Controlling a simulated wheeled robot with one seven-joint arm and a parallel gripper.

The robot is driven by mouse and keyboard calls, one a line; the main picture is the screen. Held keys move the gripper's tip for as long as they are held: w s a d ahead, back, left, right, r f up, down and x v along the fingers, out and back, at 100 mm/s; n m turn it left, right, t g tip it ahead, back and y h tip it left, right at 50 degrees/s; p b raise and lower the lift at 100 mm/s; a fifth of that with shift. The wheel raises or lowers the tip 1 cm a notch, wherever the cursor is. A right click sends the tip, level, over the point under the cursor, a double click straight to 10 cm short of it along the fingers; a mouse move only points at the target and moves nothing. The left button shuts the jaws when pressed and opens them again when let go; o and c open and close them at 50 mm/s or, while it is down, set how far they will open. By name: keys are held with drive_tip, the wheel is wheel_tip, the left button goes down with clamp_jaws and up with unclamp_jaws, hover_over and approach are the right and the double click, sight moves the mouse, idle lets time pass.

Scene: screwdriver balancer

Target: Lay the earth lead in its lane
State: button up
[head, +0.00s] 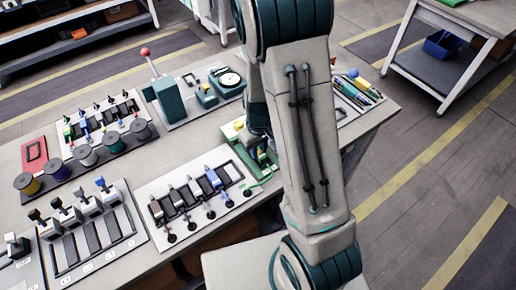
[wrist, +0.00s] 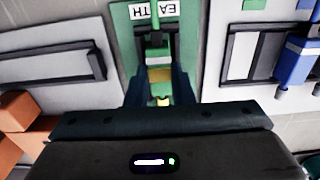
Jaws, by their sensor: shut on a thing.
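The earth lead (wrist: 158,50) is green with a yellow band, and it sits between the two dark fingers of my gripper (wrist: 159,90) in the wrist view. My gripper is shut on it. The earth lane (wrist: 128,60) is a green strip with an upside-down EARTH label and a dark-framed slot. The lead lies over this slot and in line with it; I cannot tell whether it touches the bottom. In the head view the green lane (head: 266,163) shows beside my arm, which hides most of the gripper.
An empty-looking dark-framed lane (wrist: 50,66) lies left in the wrist view. Wire spools (head: 85,155) and a teal lever press (head: 168,98) stand behind.

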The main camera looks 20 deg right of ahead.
drive_tip(key=o, duration=1)
wheel_tip(320, 180, up, 14)
drive_tip(key=shift+f, duration=0.1)
